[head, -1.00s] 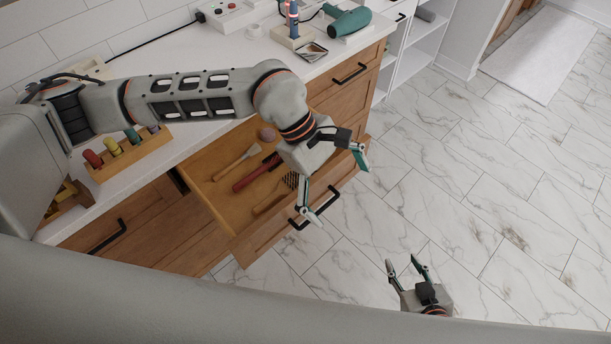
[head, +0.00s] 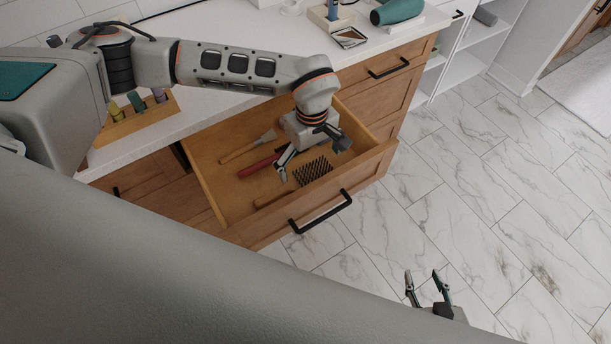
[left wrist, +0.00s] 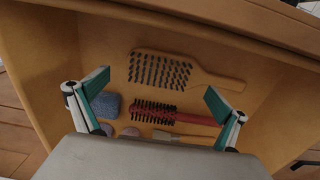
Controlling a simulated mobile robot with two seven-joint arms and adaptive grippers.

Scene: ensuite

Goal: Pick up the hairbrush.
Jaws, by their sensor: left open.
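A wooden paddle hairbrush with dark bristles (head: 313,170) lies bristles up in the open drawer (head: 372,167). It shows whole in the left wrist view (left wrist: 160,70), its handle pointing right. A red-handled round brush (head: 257,167) lies beside it; its dark bristled head (left wrist: 155,111) shows in the left wrist view. My left gripper (head: 312,153) is open and empty over the drawer. In the left wrist view its fingers (left wrist: 157,92) stand apart, with both brushes showing between and beyond them. My right gripper (head: 424,278) is open and empty over the floor, away from the drawer.
A pale wooden brush (head: 247,148) and a blue-grey block (left wrist: 105,103) also lie in the drawer. The drawer walls surround the brushes. A wooden rack (head: 137,117) and a green hairdryer (head: 397,11) stand on the white counter. The tiled floor at right is clear.

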